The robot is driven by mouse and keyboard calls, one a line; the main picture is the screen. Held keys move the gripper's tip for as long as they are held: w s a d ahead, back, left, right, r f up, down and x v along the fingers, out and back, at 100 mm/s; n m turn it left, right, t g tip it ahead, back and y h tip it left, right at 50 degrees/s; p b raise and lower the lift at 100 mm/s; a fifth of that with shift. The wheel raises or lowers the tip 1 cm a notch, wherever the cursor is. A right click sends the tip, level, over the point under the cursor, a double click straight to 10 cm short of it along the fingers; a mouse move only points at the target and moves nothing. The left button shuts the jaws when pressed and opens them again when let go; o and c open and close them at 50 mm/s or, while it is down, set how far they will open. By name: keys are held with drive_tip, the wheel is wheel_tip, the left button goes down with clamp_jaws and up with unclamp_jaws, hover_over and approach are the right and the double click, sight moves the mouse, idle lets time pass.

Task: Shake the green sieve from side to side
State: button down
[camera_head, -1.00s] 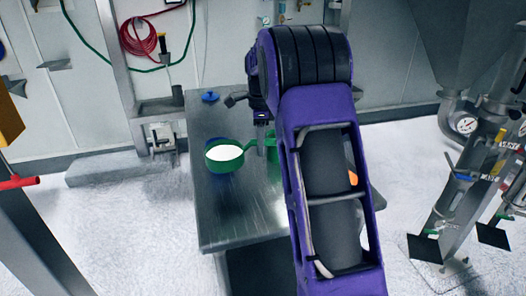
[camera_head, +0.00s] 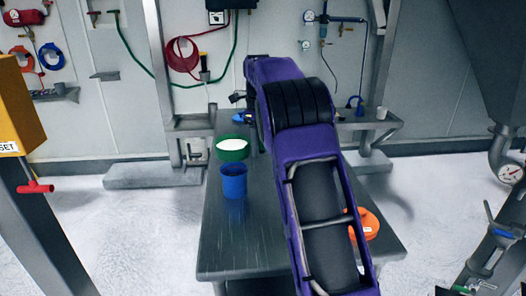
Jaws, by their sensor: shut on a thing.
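The green sieve (camera_head: 232,154), with white powder in it, appears in the head view just above and behind the blue cup (camera_head: 233,184) on the metal table. Its near rim looks close to the cup's top; I cannot tell whether they touch. My gripper (camera_head: 257,140) is shut on the sieve at its right side. My purple arm hides most of the handle and the grip.
The metal table (camera_head: 238,245) has bare room in front of the cup. A blue object (camera_head: 239,117) lies at its far left. An orange container (camera_head: 369,224) stands at the right, partly behind my arm. A yellow post stands at the left.

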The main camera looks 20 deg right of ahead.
drive_tip(key=shift+w+a+r, duration=0.15)
drive_tip(key=shift+w+r, duration=0.05)
drive_tip(key=shift+w, duration=0.1)
drive_tip(key=shift+m, duration=0.3)
drive_tip(key=shift+f, duration=0.15)
drive_tip(key=shift+f, duration=1.8)
idle(1.2)
